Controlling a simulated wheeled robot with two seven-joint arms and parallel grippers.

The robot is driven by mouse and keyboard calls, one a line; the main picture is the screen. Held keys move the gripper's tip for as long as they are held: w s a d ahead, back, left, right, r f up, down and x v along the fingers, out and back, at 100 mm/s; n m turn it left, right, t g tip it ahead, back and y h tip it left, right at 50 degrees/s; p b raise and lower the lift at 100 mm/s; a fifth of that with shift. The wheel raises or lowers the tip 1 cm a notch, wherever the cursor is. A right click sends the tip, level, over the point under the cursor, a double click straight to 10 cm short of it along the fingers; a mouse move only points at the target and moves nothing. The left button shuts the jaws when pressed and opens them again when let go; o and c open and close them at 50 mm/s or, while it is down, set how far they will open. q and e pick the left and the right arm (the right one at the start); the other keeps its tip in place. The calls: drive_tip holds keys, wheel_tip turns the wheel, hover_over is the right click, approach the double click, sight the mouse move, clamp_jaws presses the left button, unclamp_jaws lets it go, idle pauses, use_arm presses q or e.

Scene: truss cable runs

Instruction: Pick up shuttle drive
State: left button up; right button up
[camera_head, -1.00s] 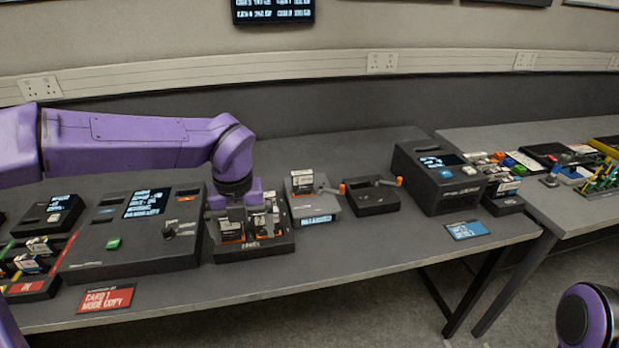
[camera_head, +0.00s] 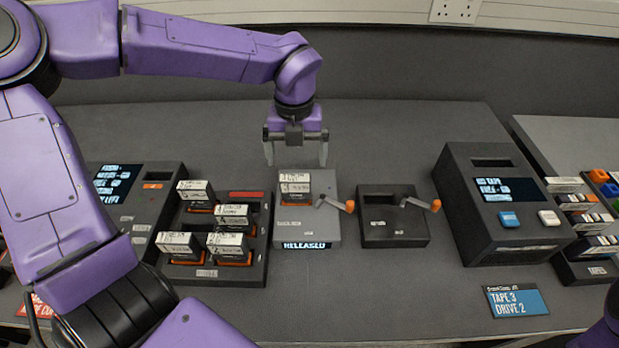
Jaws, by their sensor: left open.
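A drive with a white label (camera_head: 295,181) and an orange base stands upright in the grey crank box (camera_head: 322,230), whose front display reads RELEASED. I take this as the shuttle drive, but its small label is too fine to read. My left gripper (camera_head: 296,153) is open and empty, its fingers pointing down behind and above the grey box, apart from the drive. More drives of the same kind stand in the dark tray (camera_head: 257,265) to the left. My right gripper is not in view.
A dark crank box (camera_head: 394,238) stands just right of the grey one; each has an orange-tipped crank. A large console (camera_head: 470,215) with a blue and a white button stands farther right, behind a blue TAPE 3 DRIVE 2 card (camera_head: 516,301). The back of the bench is clear.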

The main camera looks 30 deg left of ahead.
sight(295, 178)
use_arm(q)
drive_tip(key=s+f, duration=0.2)
drive_tip(key=f, duration=0.1)
drive_tip(key=shift+f, duration=0.25)
drive_tip(key=f, duration=0.2)
drive_tip(key=w+f+p, duration=0.1)
drive_tip(key=f, duration=0.1)
drive_tip(key=shift+w+f, duration=0.15)
drive_tip(key=shift+f, duration=0.6)
drive_tip(key=shift+s, duration=0.25)
drive_tip(key=shift+w, duration=0.1)
drive_tip(key=c, duration=1.2)
drive_tip(key=shift+c, duration=0.7)
drive_tip(key=shift+r, duration=0.1)
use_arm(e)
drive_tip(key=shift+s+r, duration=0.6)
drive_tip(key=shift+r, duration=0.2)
